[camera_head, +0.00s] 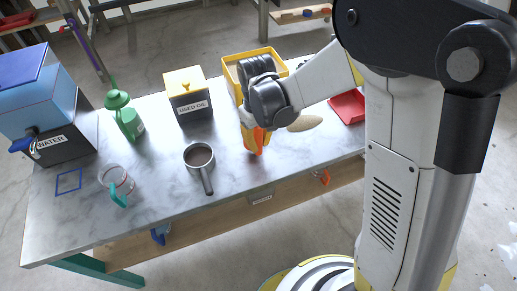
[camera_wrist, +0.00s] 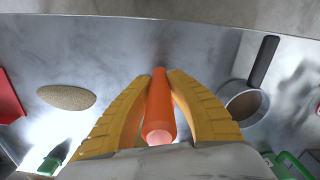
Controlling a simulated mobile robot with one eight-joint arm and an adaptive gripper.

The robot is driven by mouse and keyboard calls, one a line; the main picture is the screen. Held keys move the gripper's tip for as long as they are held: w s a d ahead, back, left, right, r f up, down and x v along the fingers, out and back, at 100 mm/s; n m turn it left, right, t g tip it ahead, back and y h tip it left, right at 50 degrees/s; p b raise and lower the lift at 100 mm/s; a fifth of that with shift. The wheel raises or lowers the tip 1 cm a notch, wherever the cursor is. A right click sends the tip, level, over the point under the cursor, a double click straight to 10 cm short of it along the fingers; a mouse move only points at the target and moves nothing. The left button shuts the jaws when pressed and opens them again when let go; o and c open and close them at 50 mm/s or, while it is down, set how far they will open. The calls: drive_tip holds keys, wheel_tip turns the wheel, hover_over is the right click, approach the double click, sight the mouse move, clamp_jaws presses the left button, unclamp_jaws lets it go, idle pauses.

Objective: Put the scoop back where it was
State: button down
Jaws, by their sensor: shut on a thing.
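My gripper (camera_head: 257,146) is low over the middle of the grey table, its yellow fingers pointing down. In the wrist view, the gripper (camera_wrist: 160,80) is shut on an orange rounded handle (camera_wrist: 159,112), which lies between both fingers. This handle seems to be the scoop's; I cannot make out a scoop bowl in either view. A tan heap (camera_head: 305,122) lies on the table right of the gripper; it shows at the left in the wrist view (camera_wrist: 66,97). A yellow-rimmed bin (camera_head: 232,59) stands behind the gripper, partly hidden by my wrist.
A dark saucepan (camera_head: 199,155) stands left of the gripper, its handle toward the front edge. A clear mug (camera_head: 113,180) stands front left. A red tray (camera_head: 347,107) is at right.

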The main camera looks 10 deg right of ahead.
drive_tip(key=shift+f, duration=1.05)
drive_tip(key=shift+f+b, duration=0.1)
drive_tip(key=shift+b, duration=0.25)
drive_tip(key=shift+f, duration=0.2)
drive_tip(key=c, duration=1.4)
unclamp_jaws()
drive_tip(key=shift+r, duration=0.1)
